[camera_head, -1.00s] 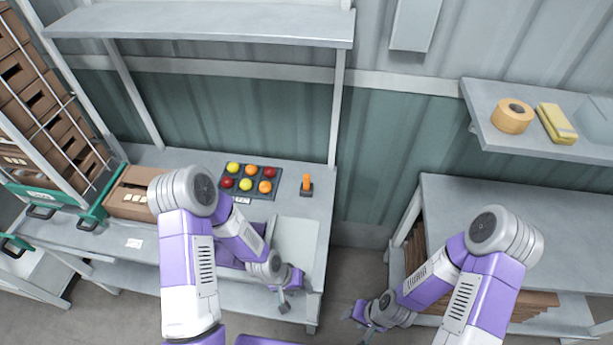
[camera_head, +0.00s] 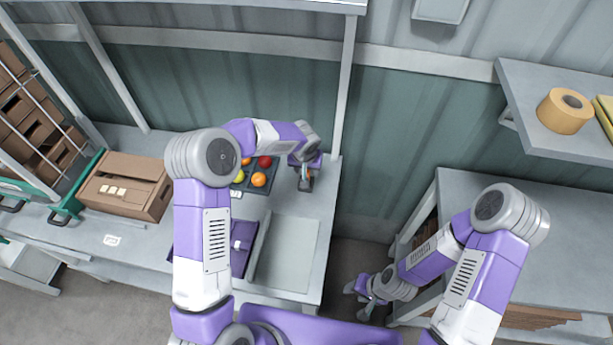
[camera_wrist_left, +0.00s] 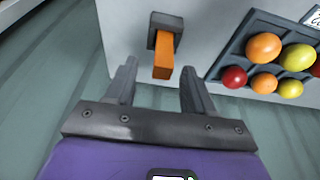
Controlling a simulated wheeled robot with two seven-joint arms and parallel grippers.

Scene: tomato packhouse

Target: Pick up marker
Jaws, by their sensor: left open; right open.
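The marker is an orange block-like stick (camera_wrist_left: 164,56) standing in a small dark holder (camera_wrist_left: 166,22) on the table, seen in the left wrist view. My left gripper (camera_wrist_left: 158,75) is open, with the orange marker ahead of and between its two fingers, and nothing is gripped. In the head view my left gripper (camera_head: 304,176) hangs over the marker's place at the right end of the table and hides most of it. My right gripper (camera_head: 362,296) is low by the right-hand table, open and empty.
A dark tray (camera_wrist_left: 228,67) of red, orange and yellow tomatoes lies close beside the holder. A pale board (camera_head: 287,256) and a cardboard box (camera_head: 125,186) are on the same table. A rack post (camera_head: 345,90) rises just behind my left gripper. A shelf with a tape roll (camera_head: 564,111) is at right.

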